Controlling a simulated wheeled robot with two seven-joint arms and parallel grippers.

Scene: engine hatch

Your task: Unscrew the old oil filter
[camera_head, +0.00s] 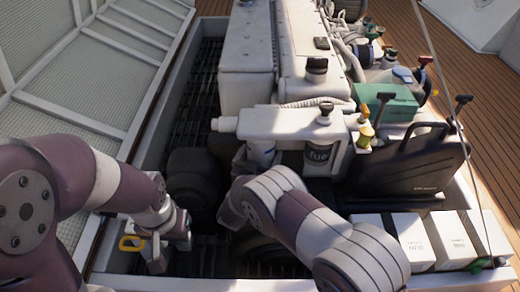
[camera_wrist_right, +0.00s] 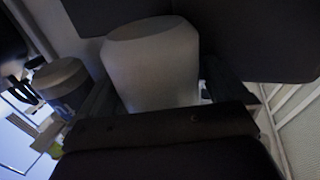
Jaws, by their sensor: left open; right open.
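A pale cylindrical filter (camera_head: 261,153), which I take for the oil filter, hangs under the white engine housing in the head view. It fills the middle of the right wrist view (camera_wrist_right: 153,65). My right gripper (camera_wrist_right: 165,88) is open, with a finger on each side of this cylinder; I cannot tell whether they touch it. In the head view my right arm mostly hides that gripper. A second filter marked "fuel" (camera_head: 319,156) hangs to its right and shows at the left of the wrist view (camera_wrist_right: 62,84). My left gripper (camera_head: 160,257) is open, low at the left of the bay.
A yellow loop (camera_head: 131,243) shows beside my left gripper. A black case (camera_head: 415,165), a green box (camera_head: 386,101) and white boxes (camera_head: 412,238) crowd the right side. The raised hatch (camera_head: 75,75) stands at the left. Dark grating (camera_head: 205,75) lines the bay.

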